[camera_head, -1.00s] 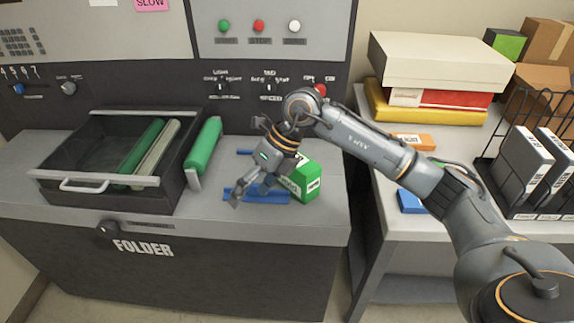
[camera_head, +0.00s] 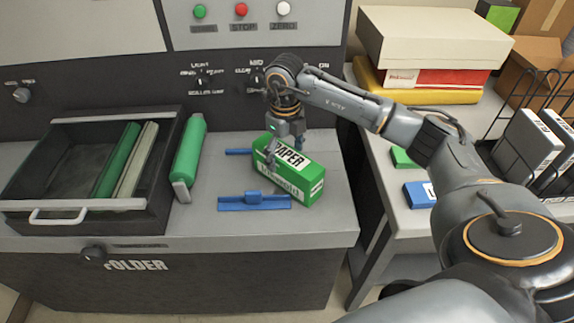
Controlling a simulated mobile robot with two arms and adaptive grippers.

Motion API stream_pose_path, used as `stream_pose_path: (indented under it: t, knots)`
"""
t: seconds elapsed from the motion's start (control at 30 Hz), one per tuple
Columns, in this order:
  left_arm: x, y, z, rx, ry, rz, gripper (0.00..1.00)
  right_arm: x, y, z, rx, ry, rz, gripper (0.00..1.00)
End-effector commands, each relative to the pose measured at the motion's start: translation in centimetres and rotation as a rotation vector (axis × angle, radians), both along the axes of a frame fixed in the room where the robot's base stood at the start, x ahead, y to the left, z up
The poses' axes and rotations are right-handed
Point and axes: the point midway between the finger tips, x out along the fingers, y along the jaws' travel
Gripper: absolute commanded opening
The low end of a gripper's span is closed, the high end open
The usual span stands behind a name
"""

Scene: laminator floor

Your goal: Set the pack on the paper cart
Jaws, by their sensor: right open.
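The pack is a green box with white panels, one reading PAPER (camera_head: 303,181). It lies at an angle on the grey folder counter, near its right end. My right gripper (camera_head: 273,158) points down at the pack's far left end, with its jaws open. One finger shows against the pack's left end; I cannot tell if it touches. The other finger is partly hidden. My left gripper is not in view.
Blue guides (camera_head: 255,202) lie in front of and behind the pack. A black open drawer (camera_head: 75,222) and a green roller (camera_head: 189,152) stand to the left. A side table (camera_head: 463,232) with stacked boxes (camera_head: 433,38) and a wire rack (camera_head: 527,100) stands right, beyond a gap.

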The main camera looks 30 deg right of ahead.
Motion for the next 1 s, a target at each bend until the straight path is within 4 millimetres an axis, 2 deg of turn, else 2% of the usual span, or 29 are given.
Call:
stream_pose_path:
  t: [0.07, 0.13, 0.27, 0.4, 0.6, 0.83, 0.87, 1.0]
  knots:
    - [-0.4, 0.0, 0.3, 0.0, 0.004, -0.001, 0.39, 0.0, 0.0, -0.9, 0.001, 0.002, 0.0, 0.83]
    - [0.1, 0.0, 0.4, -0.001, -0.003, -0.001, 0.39, 0.0, 0.0, -1.3, 0.0, 0.001, 0.0, 0.83]
    - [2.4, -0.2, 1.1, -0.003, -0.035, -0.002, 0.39, -0.1, -0.1, -2.1, 0.0, 0.003, -0.001, 0.83]
    - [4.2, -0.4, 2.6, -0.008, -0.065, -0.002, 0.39, -0.2, -0.7, -4.1, 0.001, 0.005, -0.002, 0.83]
    - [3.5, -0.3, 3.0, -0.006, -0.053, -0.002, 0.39, -0.1, -0.7, -6.5, 0.001, 0.0, 0.0, 0.83]
    - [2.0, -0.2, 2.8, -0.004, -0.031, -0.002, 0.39, -0.1, -0.7, -6.8, 0.0, -0.001, 0.0, 0.83]
    - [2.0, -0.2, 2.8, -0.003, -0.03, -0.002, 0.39, -0.1, -0.7, -6.8, 0.0, -0.001, 0.0, 0.81]
    - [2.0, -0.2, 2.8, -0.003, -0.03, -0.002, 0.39, -0.1, -0.7, -6.8, 0.0, -0.001, 0.0, 0.52]
